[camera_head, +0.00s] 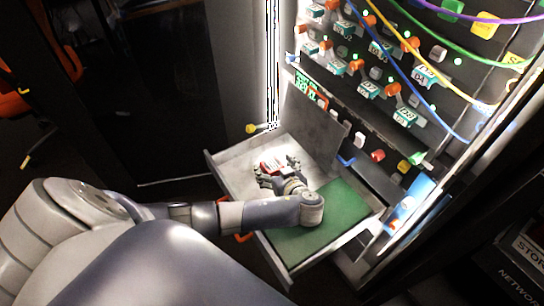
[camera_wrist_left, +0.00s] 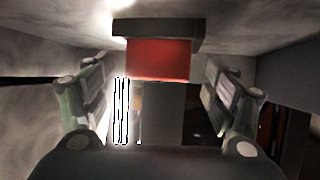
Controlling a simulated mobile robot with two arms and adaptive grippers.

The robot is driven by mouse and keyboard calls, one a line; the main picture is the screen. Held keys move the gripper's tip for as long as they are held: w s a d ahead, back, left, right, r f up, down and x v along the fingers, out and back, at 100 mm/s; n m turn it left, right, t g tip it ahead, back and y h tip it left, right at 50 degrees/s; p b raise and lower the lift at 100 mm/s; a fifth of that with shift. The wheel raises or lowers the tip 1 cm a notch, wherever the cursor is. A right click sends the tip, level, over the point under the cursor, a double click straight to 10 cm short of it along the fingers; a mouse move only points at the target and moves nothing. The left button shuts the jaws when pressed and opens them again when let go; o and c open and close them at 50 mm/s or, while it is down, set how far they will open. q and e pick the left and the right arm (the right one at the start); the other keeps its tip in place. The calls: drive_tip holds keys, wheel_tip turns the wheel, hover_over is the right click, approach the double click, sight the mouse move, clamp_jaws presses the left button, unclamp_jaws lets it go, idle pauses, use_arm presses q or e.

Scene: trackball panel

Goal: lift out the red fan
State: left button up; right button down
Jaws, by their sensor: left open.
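The red fan (camera_head: 269,167) shows in the head view as a small red and white piece in the open drawer, partly hidden by my left gripper. In the left wrist view the red fan (camera_wrist_left: 158,60) is a red block with a dark band along its upper edge. My left gripper (camera_head: 278,168) is inside the drawer, beside the red piece. Its fingers are open, one at each side of the red block in the wrist view, with gaps between. I cannot tell how close the fingertips are in depth. My right gripper is not in view.
The drawer (camera_head: 228,184) is pulled out, with low walls around it. A green mat (camera_head: 345,207) covers its near right part. A lit panel with orange and teal plugs (camera_head: 368,90) and hanging cables stands behind. A dark cabinet door (camera_head: 160,90) is at the left.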

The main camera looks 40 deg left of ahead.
use_arm(q)
drive_tip(key=c, duration=1.2)
drive_tip(key=shift+r, duration=0.1)
drive_tip(key=shift+c, duration=0.3)
